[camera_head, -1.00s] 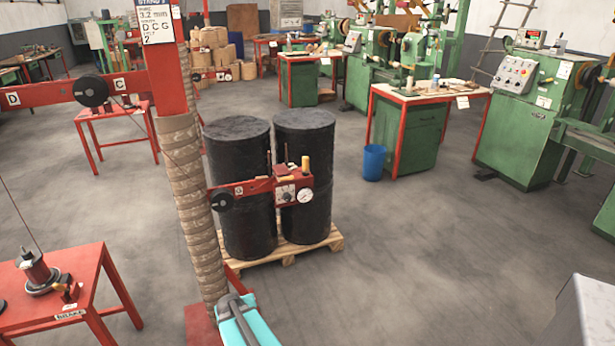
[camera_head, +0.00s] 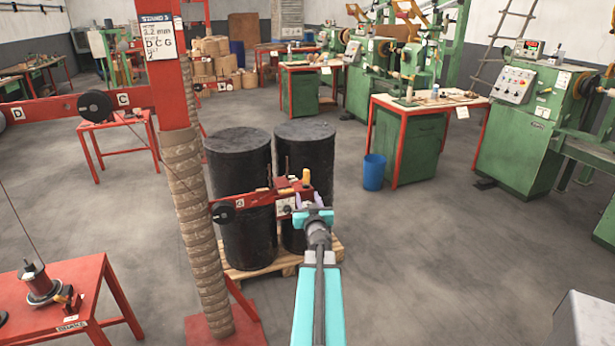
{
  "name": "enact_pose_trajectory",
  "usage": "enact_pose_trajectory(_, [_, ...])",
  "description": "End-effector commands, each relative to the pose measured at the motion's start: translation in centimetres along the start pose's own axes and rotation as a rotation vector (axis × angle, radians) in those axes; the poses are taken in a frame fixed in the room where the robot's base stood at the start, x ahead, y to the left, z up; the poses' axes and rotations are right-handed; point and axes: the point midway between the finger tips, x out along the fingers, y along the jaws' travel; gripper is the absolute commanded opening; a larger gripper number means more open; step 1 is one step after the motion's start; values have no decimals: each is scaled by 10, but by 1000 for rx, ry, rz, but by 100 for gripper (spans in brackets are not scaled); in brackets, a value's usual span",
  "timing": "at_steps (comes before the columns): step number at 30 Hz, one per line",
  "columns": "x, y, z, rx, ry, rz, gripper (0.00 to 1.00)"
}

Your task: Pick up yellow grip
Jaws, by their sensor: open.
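The yellow grip (camera_head: 306,176) is a small upright yellow handle on top of a red bracket box (camera_head: 285,190) at the right end of a red arm (camera_head: 250,201). The arm reaches out from the rope-wrapped post (camera_head: 197,225). My gripper (camera_head: 308,199), with pale purple fingers, is open in front of the box, just below the grip in the picture. The gripper and my turquoise arm hide the box's lower right part and its dials. I cannot tell the exact gap in depth between the fingers and the grip.
Black drums (camera_head: 237,175) stand on a wooden pallet (camera_head: 262,276) behind the arm. A red table (camera_head: 40,300) with a spool is at the lower left. A blue bin (camera_head: 374,172) and a green bench (camera_head: 408,145) stand to the right.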

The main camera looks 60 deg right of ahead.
Motion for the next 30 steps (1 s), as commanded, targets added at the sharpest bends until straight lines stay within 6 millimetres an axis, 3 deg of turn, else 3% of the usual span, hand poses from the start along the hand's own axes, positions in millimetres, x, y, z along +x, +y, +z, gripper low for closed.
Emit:
enact_pose_trajectory(5, [-1, 16, -20, -3, 37, -7, 42])
enact_pose_trajectory(17, [0, 17, -21, -2, 39, -7, 42])
enact_pose_trajectory(30, [30, 17, -22, -3, 39, -6, 42])
